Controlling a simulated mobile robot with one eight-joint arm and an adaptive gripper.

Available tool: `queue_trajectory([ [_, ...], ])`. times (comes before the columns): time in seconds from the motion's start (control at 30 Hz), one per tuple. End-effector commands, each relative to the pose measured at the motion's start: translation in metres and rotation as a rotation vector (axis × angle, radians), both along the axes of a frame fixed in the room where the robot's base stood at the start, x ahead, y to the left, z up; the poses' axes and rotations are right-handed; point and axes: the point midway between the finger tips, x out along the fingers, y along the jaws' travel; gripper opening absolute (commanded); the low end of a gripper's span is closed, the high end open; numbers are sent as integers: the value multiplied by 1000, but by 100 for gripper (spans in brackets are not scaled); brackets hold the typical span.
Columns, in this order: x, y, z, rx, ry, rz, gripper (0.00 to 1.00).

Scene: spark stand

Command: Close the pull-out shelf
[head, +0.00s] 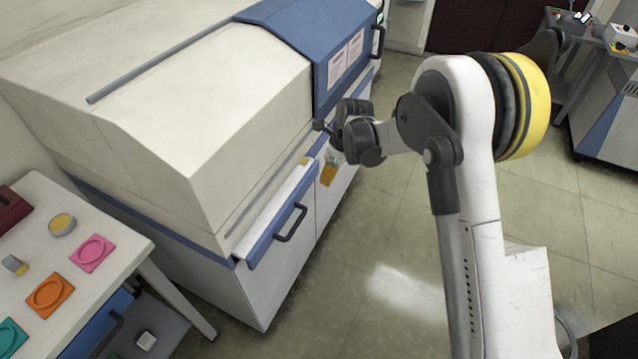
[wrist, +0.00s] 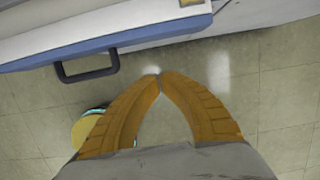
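The pull-out shelf (head: 274,222) has a pale top, a blue front edge and a black handle (head: 291,222). It juts out a little from the front of the large white machine. In the wrist view the shelf's blue front (wrist: 108,42) crosses the upper left, with its black handle (wrist: 87,69) below it. My gripper (head: 328,174) is in front of the machine, beyond the handle toward the shelf's far end. In the wrist view my gripper (wrist: 159,76) has its orange fingertips together with nothing between them, apart from the shelf front and to the right of the handle.
The large white machine (head: 150,110) with a blue panel (head: 320,50) stands behind the shelf. A white table (head: 110,225) with coloured pieces is at lower left. The tiled floor (head: 385,230) before the machine is clear. Another bench (head: 605,110) stands at far right.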

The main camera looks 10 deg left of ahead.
Motion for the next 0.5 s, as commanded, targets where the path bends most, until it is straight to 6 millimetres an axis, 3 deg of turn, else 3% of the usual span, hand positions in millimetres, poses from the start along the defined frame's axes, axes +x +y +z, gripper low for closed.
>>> queue_trajectory([
  [0.03, -1, -3, 15, 0, 0, 0, 0],
  [0.1, -2, -5, 25, 0, 0, -1, 0],
  [0.27, -3, -10, 38, 5, 0, -2, 0],
  [0.5, -24, -36, 6, 276, -63, 3, 0],
])
